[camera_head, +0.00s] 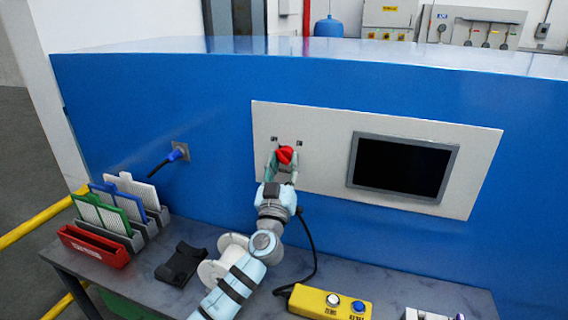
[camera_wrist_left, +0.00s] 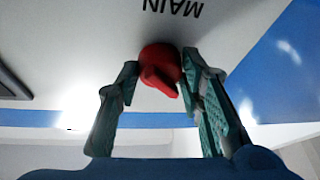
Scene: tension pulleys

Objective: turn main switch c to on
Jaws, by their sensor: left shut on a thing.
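The main switch is a red rotary knob (camera_head: 285,154) on the white panel (camera_head: 315,120) of the blue machine. In the left wrist view the red knob (camera_wrist_left: 158,66) sits between my finger pads, with the word MAIN upside down above it. My left gripper (camera_head: 282,162) reaches up to the panel and is shut on the knob; its fingers also show in the wrist view (camera_wrist_left: 163,88). The knob's grip bar points down and slightly right in the wrist view. The on and off marks cannot be read. My right gripper is not in view.
A dark screen (camera_head: 402,166) is on the panel to the right. Below, the table holds a yellow button box (camera_head: 330,303), a black bracket (camera_head: 181,263), white spools (camera_head: 212,270) and a rack of coloured panels (camera_head: 125,215). A blue-handled plug (camera_head: 178,154) sticks out at left.

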